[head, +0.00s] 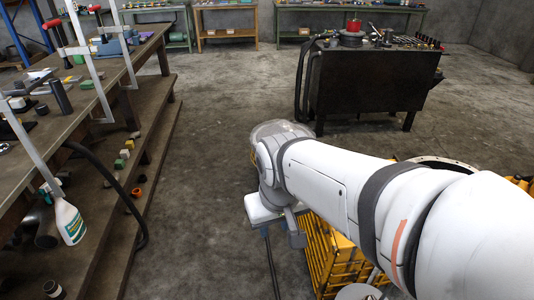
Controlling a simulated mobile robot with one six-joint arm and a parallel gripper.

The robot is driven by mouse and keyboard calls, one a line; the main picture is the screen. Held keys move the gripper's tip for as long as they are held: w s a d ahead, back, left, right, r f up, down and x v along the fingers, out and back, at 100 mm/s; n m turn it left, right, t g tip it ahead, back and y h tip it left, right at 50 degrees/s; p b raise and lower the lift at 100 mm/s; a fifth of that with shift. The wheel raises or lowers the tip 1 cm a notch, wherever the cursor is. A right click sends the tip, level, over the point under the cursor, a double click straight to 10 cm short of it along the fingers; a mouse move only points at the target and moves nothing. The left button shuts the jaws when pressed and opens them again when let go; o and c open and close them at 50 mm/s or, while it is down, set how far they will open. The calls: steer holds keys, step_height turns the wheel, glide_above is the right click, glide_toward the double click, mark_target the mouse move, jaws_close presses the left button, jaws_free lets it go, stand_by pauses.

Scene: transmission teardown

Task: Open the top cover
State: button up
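My white arm reaches in from the lower right and ends in grey-and-white joints near the middle of the head view. I cannot make out the gripper's fingers, which are hidden or out of view. No top cover can be clearly identified. A round metal rim with holes (447,163) shows partly behind my arm at the right, and the arm hides most of what it belongs to. I cannot tell whether it is part of the transmission.
A yellow crate-like frame (326,262) stands under my arm. A wooden workbench (120,62) with tools and a lower shelf runs along the left, with a spray bottle (70,222). A dark cart (365,82) stands behind. The concrete floor between (222,90) is mostly clear.

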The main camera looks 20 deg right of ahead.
steer(key=w+d+f+g+h+b, duration=0.3)
steer(key=w+d+f+h+b, duration=0.2)
steer(key=w+d+f+b, duration=0.5)
steer(key=w+d+f+g+h+b, duration=0.2)
steer(key=w+d+f+h+b, duration=0.4)
steer(key=f, duration=0.6)
steer(key=w+d+f+n+t+h+b, duration=0.1)
steer(key=w+d+f+t+h+b, duration=0.25)
steer(key=w+f+b, duration=0.45)
steer(key=w+d+f+n+t+h+b, duration=0.15)
steer(key=w+d+f+h+b, duration=0.25)
steer(key=w+f, duration=0.8)
steer(key=shift+m+t, duration=0.25)
steer(key=shift+t, duration=0.05)
steer(key=d, duration=0.2)
steer(key=d+b, duration=0.1)
steer(key=d, duration=0.2)
steer(key=s+d+f, duration=0.1)
steer(key=d, duration=0.1)
steer(key=shift+d+b, duration=0.15)
steer(key=shift+b, duration=0.25)
steer(key=shift+c, duration=0.5)
jaws_close()
